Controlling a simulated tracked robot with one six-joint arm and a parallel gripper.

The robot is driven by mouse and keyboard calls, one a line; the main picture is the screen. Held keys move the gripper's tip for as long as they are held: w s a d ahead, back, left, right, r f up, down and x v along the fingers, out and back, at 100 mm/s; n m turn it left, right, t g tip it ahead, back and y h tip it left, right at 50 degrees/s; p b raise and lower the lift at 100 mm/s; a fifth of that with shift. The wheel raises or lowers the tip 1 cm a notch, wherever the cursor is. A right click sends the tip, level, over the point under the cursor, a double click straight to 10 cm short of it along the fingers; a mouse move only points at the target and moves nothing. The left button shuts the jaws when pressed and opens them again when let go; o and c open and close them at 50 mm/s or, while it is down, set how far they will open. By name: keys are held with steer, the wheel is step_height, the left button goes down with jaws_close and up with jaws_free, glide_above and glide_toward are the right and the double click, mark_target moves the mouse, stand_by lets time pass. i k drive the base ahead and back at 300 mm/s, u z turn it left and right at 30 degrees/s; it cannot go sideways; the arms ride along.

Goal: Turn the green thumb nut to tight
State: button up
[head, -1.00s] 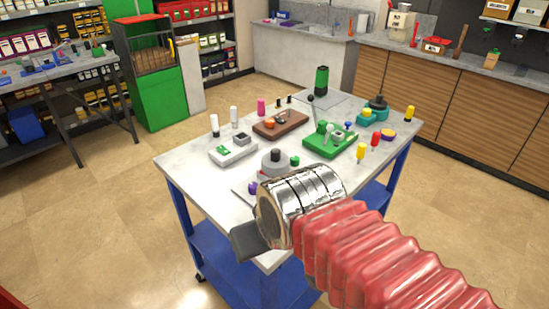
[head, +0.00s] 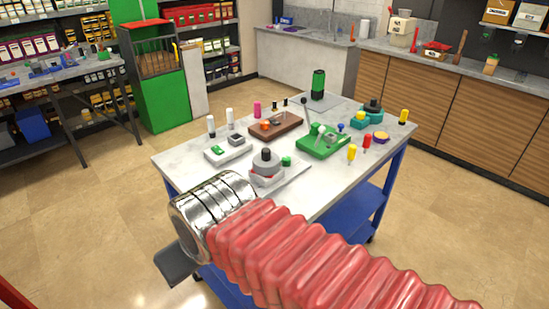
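A small green knob (head: 286,161), which looks like the green thumb nut, sits at the right side of a round grey device with a black top (head: 266,166). The device stands on a pale plate near the front of the cart top. How tight the nut is cannot be told. My gripper (head: 177,266) shows only as a dark finger below the silver wrist, at the cart's front left edge, left of and nearer than the nut and apart from it. Its other finger is hidden behind the wrist.
The cart table (head: 185,158) holds a white device (head: 229,148), a brown block (head: 275,125), a green block with levers (head: 325,143), a teal device (head: 363,121) and several coloured pegs. A tall green cylinder (head: 319,84) stands at the back. Floor left of the cart is clear.

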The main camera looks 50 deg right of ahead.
mark_target(286, 160)
steer(key=u, duration=0.05)
steer(key=k, duration=1.75)
steer(key=z, duration=0.4)
steer(key=i, duration=1.55)
